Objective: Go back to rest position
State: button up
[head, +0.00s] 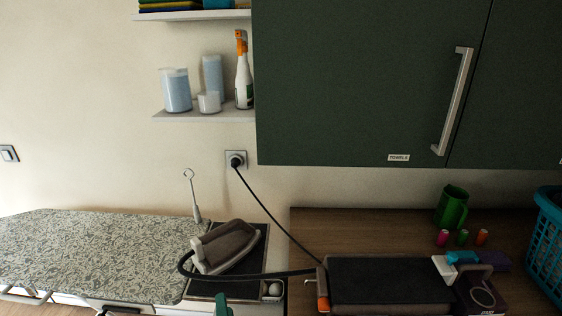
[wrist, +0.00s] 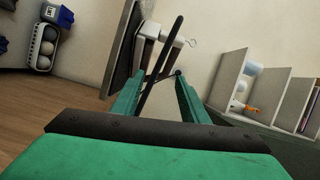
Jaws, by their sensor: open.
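My gripper shows in the wrist view (wrist: 160,92), with its two green fingers apart and nothing held between them. A dark cord passes across the gap between the fingers in that view; I cannot tell how near it is. In the head view only a small green part of my arm or gripper shows at the bottom edge, left of centre.
A black cable (head: 268,211) runs from the wall socket (head: 236,159) down to a dark-topped box (head: 390,283). A green cabinet (head: 350,80) and shelf (head: 203,112) hang above. The patterned ironing board (head: 90,255) is left.

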jog(key=s+d+f+n+h, duration=0.1)
jog(key=s+d+f+n, duration=0.25)
jog(key=s, duration=0.35)
jog(key=s+d+f+n+g+h, duration=0.1)
jog(key=s+d+f+n+h, duration=0.1)
jog(key=s+d+f, duration=0.4)
jog(key=s+d+f+n+h, duration=0.1)
jog(key=s+d+f+n, duration=0.15)
jog(key=s, duration=0.55)
jog(key=s+d+n+h, duration=0.1)
jog(key=s+n, duration=0.3)
jog(key=s, duration=0.7)
jog(key=shift+d+g+h, duration=0.2)
jog(key=shift+g+h, duration=0.1)
jog(key=shift+h, duration=0.1)
